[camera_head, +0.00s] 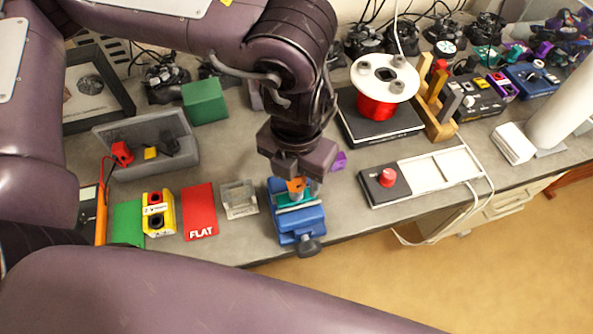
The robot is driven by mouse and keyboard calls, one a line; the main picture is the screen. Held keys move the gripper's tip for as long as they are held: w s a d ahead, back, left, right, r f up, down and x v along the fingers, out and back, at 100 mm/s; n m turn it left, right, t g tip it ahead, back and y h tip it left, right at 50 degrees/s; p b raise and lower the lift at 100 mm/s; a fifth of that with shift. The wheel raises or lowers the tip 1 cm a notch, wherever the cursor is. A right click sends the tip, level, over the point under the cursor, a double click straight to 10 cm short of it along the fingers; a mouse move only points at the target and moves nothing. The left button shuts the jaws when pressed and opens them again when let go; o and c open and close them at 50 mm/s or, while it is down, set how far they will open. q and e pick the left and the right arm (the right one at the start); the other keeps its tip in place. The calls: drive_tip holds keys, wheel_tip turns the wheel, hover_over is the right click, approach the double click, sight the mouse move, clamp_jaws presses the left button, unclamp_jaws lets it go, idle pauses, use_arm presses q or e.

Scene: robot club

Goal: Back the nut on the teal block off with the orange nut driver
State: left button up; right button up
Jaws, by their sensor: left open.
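The blue vise (300,226) stands near the table's front edge, with the teal block (312,204) in its jaws. The orange nut driver (296,185) shows as a small orange piece just above the block, with a grey part below it. My left gripper (298,176) points down directly over the vise, its fingers open around or just above the orange piece. The gripper hides most of the driver, and I cannot see the nut or whether the driver sits on it. My right gripper is not in view.
A small grey tray (240,200) and the red FLAT card (200,212) lie left of the vise. The grey bin (185,165) is farther left. A black-and-white panel with a red knob (388,177) and a red spool (375,105) stand to the right.

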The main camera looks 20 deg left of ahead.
use_arm(q)
drive_tip(key=shift+c, duration=0.3)
drive_tip(key=c, duration=0.9)
drive_tip(key=n+p, duration=0.1)
drive_tip(key=n, duration=0.1)
drive_tip(key=shift+r+n, duration=0.1)
drive_tip(key=shift+n, duration=0.3)
drive_tip(key=shift+c, duration=0.3)
drive_tip(key=n+p, duration=0.1)
drive_tip(key=n, duration=0.3)
drive_tip(key=n+p, duration=0.2)
drive_tip(key=n, duration=0.2)
drive_tip(key=shift+n, duration=0.9)
drive_tip(key=o, duration=1)
